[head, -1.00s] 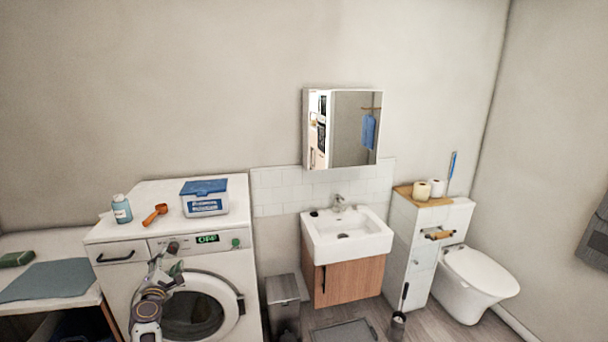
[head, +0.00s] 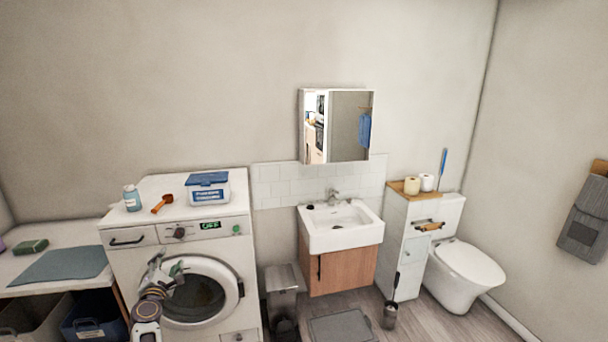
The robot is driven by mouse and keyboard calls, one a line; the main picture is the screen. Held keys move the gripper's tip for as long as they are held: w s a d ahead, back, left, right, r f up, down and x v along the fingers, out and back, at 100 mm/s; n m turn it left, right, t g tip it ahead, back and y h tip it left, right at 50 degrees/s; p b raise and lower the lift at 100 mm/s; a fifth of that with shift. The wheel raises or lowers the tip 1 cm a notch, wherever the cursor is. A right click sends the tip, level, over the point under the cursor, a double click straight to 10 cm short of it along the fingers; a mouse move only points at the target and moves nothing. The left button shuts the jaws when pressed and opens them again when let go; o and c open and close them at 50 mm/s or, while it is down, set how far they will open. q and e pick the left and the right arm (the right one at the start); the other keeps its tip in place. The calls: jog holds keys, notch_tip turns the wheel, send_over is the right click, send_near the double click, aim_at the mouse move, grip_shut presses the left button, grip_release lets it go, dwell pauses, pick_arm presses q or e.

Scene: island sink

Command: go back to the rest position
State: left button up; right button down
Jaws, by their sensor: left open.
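My left gripper (head: 166,270) is open and empty. It is raised in front of the white washing machine (head: 122,262), at the left side of its round door (head: 236,290). The door looks closed, and the panel display (head: 210,225) is lit green. I cannot tell whether the gripper touches the machine. My right gripper is not in view.
A low table (head: 40,238) is at left. A bin (head: 283,290), sink (head: 342,225) and toilet (head: 465,275) are to the right.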

pick_arm(q)
jog(key=w+d+f+m+g+h, duration=0.1)
jog(key=d+f+m+g, duration=0.1)
jog(key=d+f+m, duration=0.4)
jog(key=d+f+m+g+h, duration=0.1)
jog(key=d+f+m, duration=0.2)
jog(key=f+m, duration=0.65)
jog(key=s+d+f+m+g+h, duration=0.15)
jog(key=s+d+f+m, duration=0.35)
jog(key=f, duration=0.8)
jog(key=s+d+f+m+g+h, duration=0.1)
jog(key=s+d+f+m+g, duration=0.25)
jog(key=s+d+f, duration=0.6)
jog(key=s+f+m+g+b, duration=0.2)
jog(key=s+f+m+g, duration=0.2)
jog(key=s+f, duration=1.8)
jog(key=s+a+f+g, duration=0.1)
jog(key=s+f, duration=0.2)
jog(key=s, duration=0.7)
jog(key=s+a+f+m+g+b, duration=0.1)
jog(key=s+f+g, duration=0.1)
jog(key=s, duration=0.9)
jog(key=s+a+f+m+g+b, duration=0.1)
jog(key=s+f, duration=0.3)
jog(key=s, duration=0.7)
jog(key=shift+a+g, duration=0.3)
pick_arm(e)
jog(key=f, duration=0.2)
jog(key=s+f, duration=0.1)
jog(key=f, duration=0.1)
